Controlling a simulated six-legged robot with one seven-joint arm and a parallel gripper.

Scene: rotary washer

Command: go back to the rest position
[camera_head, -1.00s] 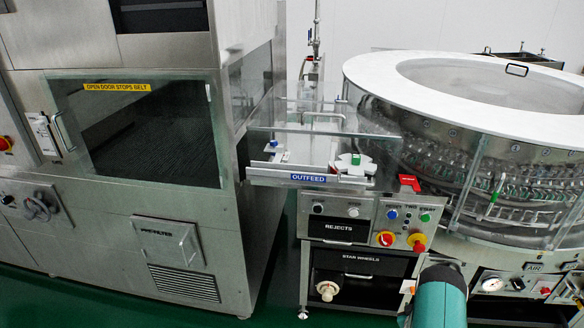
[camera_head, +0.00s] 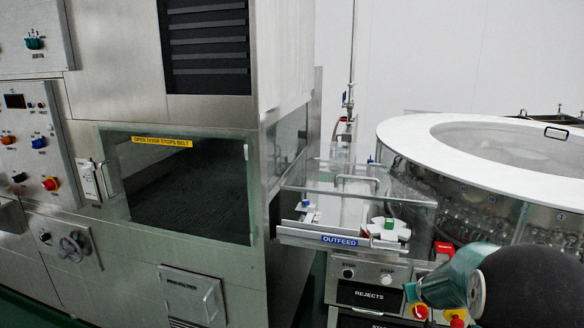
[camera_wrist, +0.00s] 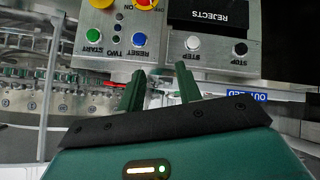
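My gripper (camera_wrist: 160,88) shows in the wrist view with two green fingers apart and nothing between them. It points toward the machine's control panel (camera_wrist: 120,45), which appears upside down there. In the head view my teal and black arm is at the lower right, in front of the panel. The gripper's fingers cannot be made out in the head view.
The outfeed station (camera_head: 330,240) with clear guards stands in the middle. The round washer (camera_head: 470,150) with a white rim is at the right. A steel cabinet (camera_head: 70,265) with a dark window fills the left. Green floor shows in small patches below.

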